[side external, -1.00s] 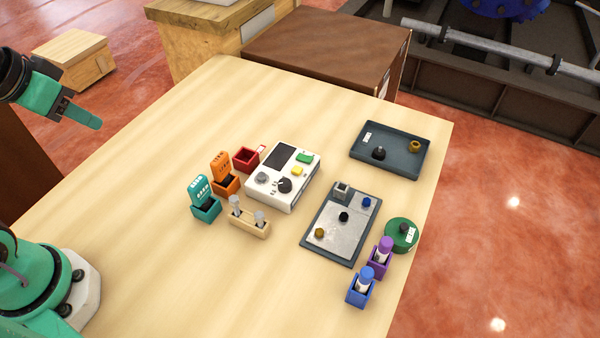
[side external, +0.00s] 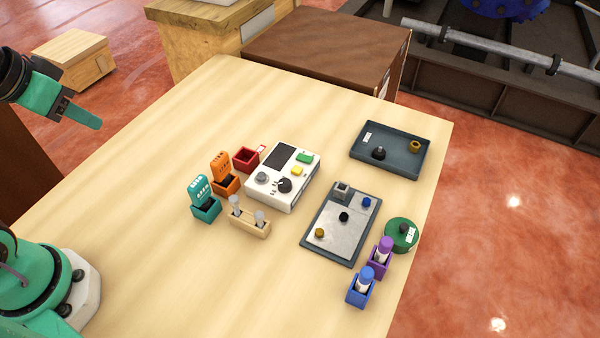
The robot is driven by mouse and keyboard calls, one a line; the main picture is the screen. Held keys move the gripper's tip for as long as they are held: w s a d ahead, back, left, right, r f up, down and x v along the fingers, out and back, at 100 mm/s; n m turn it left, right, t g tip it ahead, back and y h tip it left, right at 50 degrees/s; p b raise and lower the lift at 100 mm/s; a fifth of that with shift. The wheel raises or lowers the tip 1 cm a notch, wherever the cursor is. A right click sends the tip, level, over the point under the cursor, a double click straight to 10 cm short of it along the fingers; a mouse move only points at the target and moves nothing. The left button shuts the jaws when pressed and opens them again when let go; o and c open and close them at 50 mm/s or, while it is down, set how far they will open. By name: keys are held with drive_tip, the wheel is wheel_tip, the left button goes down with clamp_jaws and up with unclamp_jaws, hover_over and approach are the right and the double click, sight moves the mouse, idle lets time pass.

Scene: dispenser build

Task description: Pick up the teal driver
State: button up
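The teal driver (side external: 201,189) stands upright in a teal square holder (side external: 208,212), left of the middle of the table. Its lower end is hidden inside the holder. My gripper (side external: 84,115) is at the upper left of the side external view, raised and well away from the teal driver. One teal finger shows, pointing down and to the right. Nothing shows in its grip, and I cannot see whether the fingers are apart.
An orange driver (side external: 220,164) in its holder, a red box (side external: 246,160), and a wooden rack (side external: 249,222) with pegs stand close to the teal driver. A white device (side external: 283,177) lies right of them.

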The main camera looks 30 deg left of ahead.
drive_tip(key=shift+o, duration=0.6)
drive_tip(key=shift+w+d, duration=0.1)
drive_tip(key=g, duration=0.6)
hover_over(196, 181)
wheel_tip(196, 181, down, 12)
drive_tip(key=shift+d, duration=0.15)
drive_tip(key=shift+f, duration=1.25)
drive_tip(key=shift+f, duration=0.1)
drive_tip(key=shift+f, duration=2.55)
